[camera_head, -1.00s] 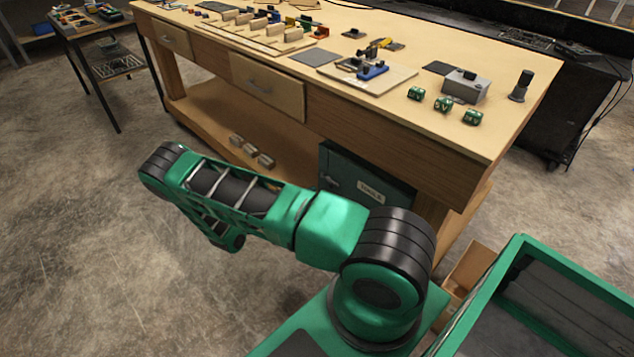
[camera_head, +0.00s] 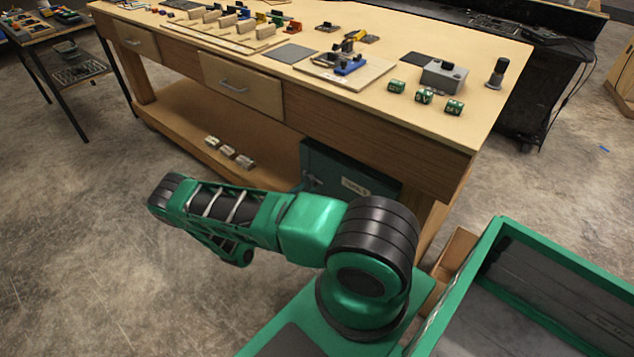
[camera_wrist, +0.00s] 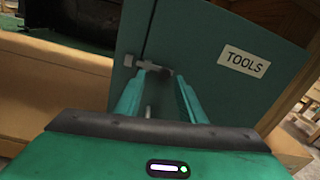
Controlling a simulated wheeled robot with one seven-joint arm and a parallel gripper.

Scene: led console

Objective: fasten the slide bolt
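The slide bolt (camera_wrist: 157,68) is a small grey metal bolt on the dark green cabinet door labelled TOOLS (camera_wrist: 213,35) in the wrist view. A grey metal block (camera_wrist: 103,65) sits to its left, by the door's left edge. My gripper (camera_wrist: 160,80) is in front of the bolt, its two teal fingers apart on either side of it. A thin grey piece shows between the fingers; I cannot tell whether they touch it. My fingers are hidden there.
The wooden bench (camera_head: 440,125) has its top crowded with small parts and blocks. Several small blocks (camera_head: 228,152) lie on its lower shelf. A small side table (camera_head: 65,45) is at the far left. The concrete floor in front is clear.

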